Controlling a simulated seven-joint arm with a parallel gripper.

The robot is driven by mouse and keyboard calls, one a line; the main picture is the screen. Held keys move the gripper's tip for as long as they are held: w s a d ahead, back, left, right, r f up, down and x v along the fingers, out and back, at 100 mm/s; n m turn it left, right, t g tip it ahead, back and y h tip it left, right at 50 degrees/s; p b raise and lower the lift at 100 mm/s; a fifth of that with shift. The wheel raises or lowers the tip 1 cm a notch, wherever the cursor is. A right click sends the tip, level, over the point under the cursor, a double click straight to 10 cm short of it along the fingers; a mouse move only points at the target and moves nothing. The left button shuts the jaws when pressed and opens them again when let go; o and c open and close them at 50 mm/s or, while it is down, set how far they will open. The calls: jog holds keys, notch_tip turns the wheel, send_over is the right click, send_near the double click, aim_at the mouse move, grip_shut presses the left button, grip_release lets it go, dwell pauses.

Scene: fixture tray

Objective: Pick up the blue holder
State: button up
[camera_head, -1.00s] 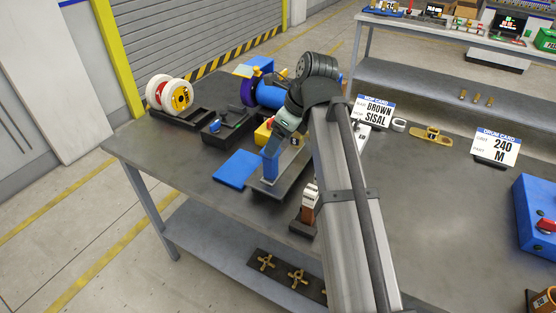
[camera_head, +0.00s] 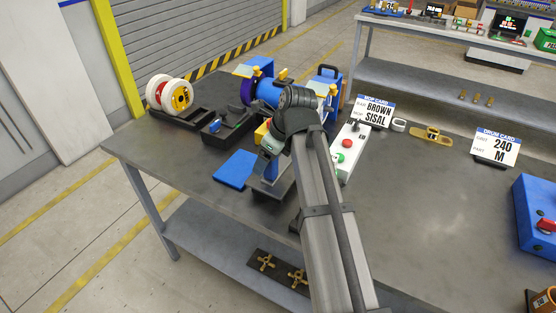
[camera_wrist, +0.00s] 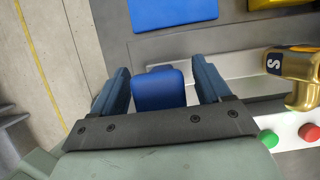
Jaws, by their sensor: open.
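The blue holder (camera_wrist: 158,90) appears in the wrist view as a blue block between my two dark blue fingers, with gaps on both sides. My gripper (camera_wrist: 162,76) is open around it, and nothing is gripped. In the head view my gripper (camera_head: 267,153) is over the upright blue holder (camera_head: 270,172), which stands on a grey plate. My wrist and arm hide part of it there. The holder's lower part is hard to see from the wrist.
A flat blue pad (camera_head: 236,168) lies left of the holder. A white box with red and green buttons (camera_head: 349,152) is to the right. A black tray (camera_head: 225,127) and a blue drum (camera_head: 267,92) are behind. A brass piece (camera_wrist: 297,75) shows close by in the wrist view.

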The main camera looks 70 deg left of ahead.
jog(key=shift+c, duration=0.3)
jog(key=c, duration=1.1)
jog(key=shift+r, duration=0.1)
jog(key=shift+r, duration=0.45)
jog(key=shift+c, duration=0.5)
notch_tip(320, 180, up, 9)
